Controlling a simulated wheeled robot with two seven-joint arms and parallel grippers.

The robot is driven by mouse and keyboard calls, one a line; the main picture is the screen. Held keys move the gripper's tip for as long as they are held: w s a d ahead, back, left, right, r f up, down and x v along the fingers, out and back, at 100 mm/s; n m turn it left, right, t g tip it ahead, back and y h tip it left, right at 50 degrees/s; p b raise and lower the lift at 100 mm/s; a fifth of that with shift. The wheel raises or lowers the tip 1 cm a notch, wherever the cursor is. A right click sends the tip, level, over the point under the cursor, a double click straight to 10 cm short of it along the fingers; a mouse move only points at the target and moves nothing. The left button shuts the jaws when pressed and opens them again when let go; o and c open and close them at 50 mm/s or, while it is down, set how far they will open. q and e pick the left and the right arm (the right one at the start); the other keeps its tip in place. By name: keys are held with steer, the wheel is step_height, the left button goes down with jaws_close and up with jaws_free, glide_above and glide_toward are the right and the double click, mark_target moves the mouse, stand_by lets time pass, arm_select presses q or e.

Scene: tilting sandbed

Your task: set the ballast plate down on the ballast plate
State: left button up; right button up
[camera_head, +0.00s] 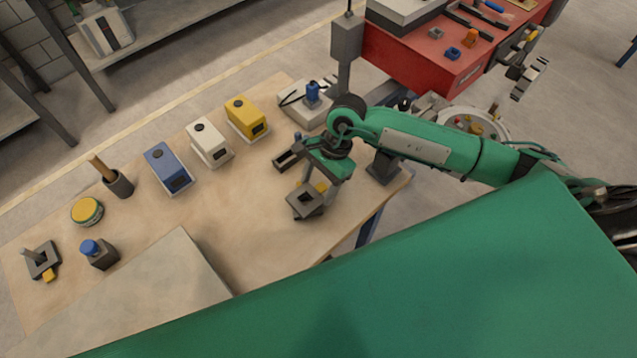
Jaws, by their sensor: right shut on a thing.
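My right gripper (322,184) is shut on a dark grey ballast plate (304,205), a squarish block with an opening in its middle and a yellow part beside the jaws. The held plate is over the right part of the table; its height above the wood is hard to tell. A second dark ballast plate (38,268) lies at the table's far left, with a grey post standing up at its opening and a yellow tab at its front. It is far from my right gripper. My left gripper is not in view.
On the wooden table (255,205) stand blue (167,168), white (208,143) and yellow (246,118) boxes, a cup with a wooden handle (119,184), a yellow-topped round tin (87,211) and a blue-capped block (99,254). A grey panel (175,285) lies near the front.

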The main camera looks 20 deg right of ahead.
steer(key=o, duration=1.1)
steer(key=shift+o, duration=0.3)
steer(key=shift+o, duration=1)
step_height(320, 180, up, 8)
steer(key=p, duration=0.3)
